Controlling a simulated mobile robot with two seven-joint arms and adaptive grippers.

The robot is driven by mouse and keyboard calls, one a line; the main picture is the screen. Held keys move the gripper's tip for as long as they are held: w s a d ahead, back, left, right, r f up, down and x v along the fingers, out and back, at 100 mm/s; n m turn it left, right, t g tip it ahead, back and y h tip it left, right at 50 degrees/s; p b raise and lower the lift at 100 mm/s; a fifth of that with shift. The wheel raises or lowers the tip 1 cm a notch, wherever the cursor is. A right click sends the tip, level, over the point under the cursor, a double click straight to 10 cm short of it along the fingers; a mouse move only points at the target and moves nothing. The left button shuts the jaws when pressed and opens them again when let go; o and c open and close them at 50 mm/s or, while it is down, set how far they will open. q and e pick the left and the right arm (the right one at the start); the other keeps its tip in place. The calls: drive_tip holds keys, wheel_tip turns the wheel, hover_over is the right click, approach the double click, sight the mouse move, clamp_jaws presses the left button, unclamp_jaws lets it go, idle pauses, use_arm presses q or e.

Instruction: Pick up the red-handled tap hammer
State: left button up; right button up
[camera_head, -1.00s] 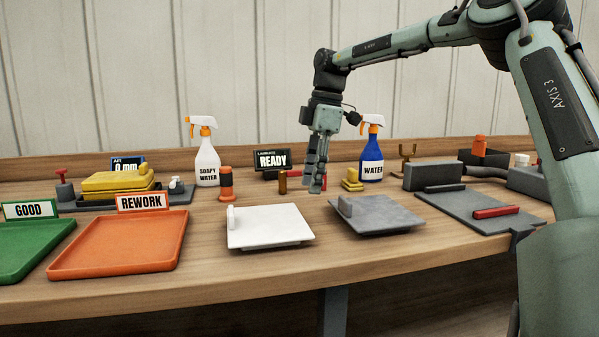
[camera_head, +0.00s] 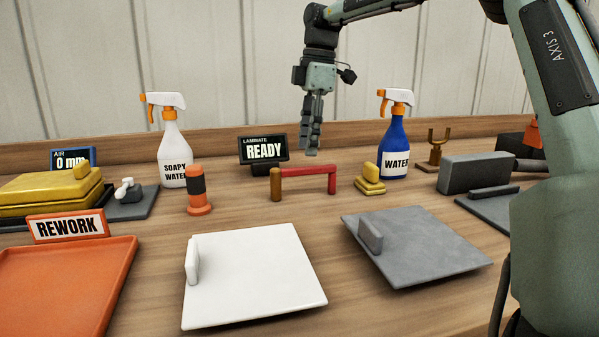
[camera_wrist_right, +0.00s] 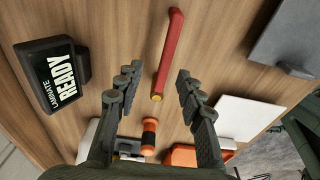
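The tap hammer, with a red handle (camera_head: 307,172) and a brass-coloured head (camera_head: 276,184), is on the wooden bench near the middle of the head view. My right gripper (camera_head: 313,153) is above the hammer, fingers pointing down, with a visible gap between them and the handle. In the right wrist view my right gripper (camera_wrist_right: 157,88) is open and empty. The red handle (camera_wrist_right: 170,50) runs up the picture between the lines of the two fingers, its brass end (camera_wrist_right: 156,98) nearer the palm side. My left gripper is not in view.
A READY sign (camera_head: 264,150) stands behind the hammer to the left, a blue WATER bottle (camera_head: 394,150) to the right. A small yellow block (camera_head: 370,184) and an orange-black cylinder (camera_head: 198,190) flank it. White (camera_head: 255,285) and grey (camera_head: 430,250) plates lie in front.

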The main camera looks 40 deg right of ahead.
sight(305, 167)
drive_tip(key=f, duration=0.3)
drive_tip(key=a+f, duration=0.1)
drive_tip(key=f, duration=0.2)
drive_tip(key=shift+s+a+f, duration=0.15)
drive_tip(key=shift+a+f, duration=0.05)
drive_tip(key=shift+f, duration=0.6)
clamp_jaws()
